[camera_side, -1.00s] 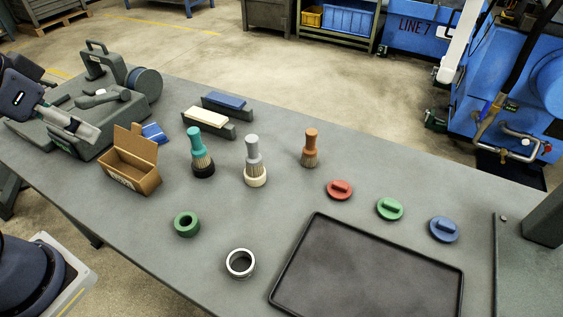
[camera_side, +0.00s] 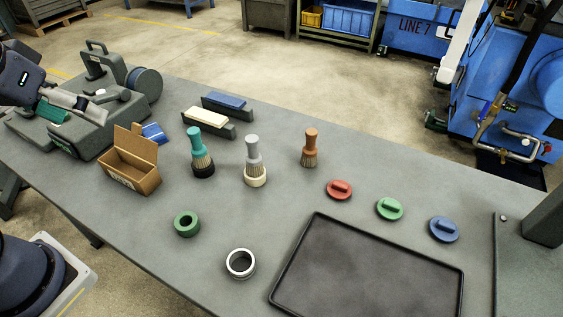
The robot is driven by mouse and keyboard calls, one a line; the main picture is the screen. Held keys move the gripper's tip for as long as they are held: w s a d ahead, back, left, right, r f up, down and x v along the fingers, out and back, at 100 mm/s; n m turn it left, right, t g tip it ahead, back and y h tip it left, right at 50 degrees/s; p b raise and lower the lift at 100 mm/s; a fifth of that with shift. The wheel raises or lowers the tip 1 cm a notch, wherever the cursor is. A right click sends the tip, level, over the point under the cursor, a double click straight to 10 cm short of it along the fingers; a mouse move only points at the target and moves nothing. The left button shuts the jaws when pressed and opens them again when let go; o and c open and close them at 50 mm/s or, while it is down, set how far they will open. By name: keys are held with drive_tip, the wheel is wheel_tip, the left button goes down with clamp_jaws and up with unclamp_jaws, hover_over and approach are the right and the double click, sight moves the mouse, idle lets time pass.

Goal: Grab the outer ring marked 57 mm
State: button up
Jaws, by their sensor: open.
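Two rings lie on the grey table: a green ring (camera_side: 187,224) and a silver-white ring (camera_side: 241,263) to its right and nearer the camera. No 57 mm marking is legible on either, so I cannot tell which ring is the marked one. My gripper (camera_side: 88,106) is at the far left, in front of the dark grinder (camera_side: 92,138), well away from both rings. It is open. Its fingertips are small and blend with the grinder, so whether they touch it is unclear.
Between gripper and rings stands an open cardboard box (camera_side: 130,176). Behind the rings stand a teal brush (camera_side: 195,140), a grey brush (camera_side: 253,150) and an orange brush (camera_side: 310,145). A black tray (camera_side: 369,270) lies right, below red, green and blue knobbed discs. Table around the rings is clear.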

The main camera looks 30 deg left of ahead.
drive_tip(key=w+d+f+n+g, duration=0.1)
drive_tip(key=w+d+n+g, duration=0.1)
drive_tip(key=w+d, duration=0.45)
drive_tip(key=m+g, duration=0.3)
drive_tip(key=g, duration=0.1)
hover_over(243, 266)
wheel_tip(243, 266, down, 13)
drive_tip(key=f, duration=0.9)
drive_tip(key=shift+s+a+f, duration=0.3)
drive_tip(key=shift+f, duration=0.05)
drive_tip(key=shift+w+d+f, duration=0.1)
drive_tip(key=shift+d+f, duration=0.05)
drive_tip(key=shift+f, duration=1.35)
drive_tip(key=shift+w+d+f, duration=0.1)
drive_tip(key=shift+f, duration=1.35)
drive_tip(key=c, duration=1.4)
drive_tip(key=shift+o, duration=0.2)
drive_tip(key=shift+r, duration=0.15)
